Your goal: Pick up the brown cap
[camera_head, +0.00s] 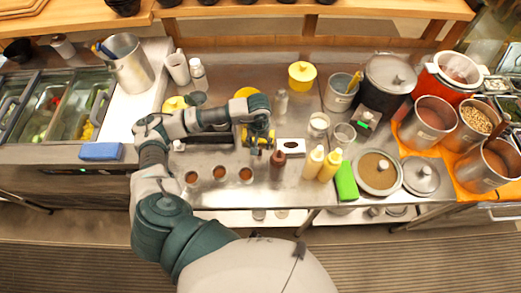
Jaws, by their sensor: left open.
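A small brown cap (278,157) sits on top of a bottle on the steel counter, near the middle of the view. The bottle's body below it is hard to make out. My left gripper (261,148) is just to the left of and behind the cap, pointing down with its fingers apart. It looks empty and appears apart from the cap. My right gripper is not in view.
A white holder with a dark hole (291,146) stands beside the cap. Yellow squeeze bottles (314,162) and a green block (346,181) are to the right. Three small filled cups (219,173) stand in front left. Large pots (388,80) crowd the right side.

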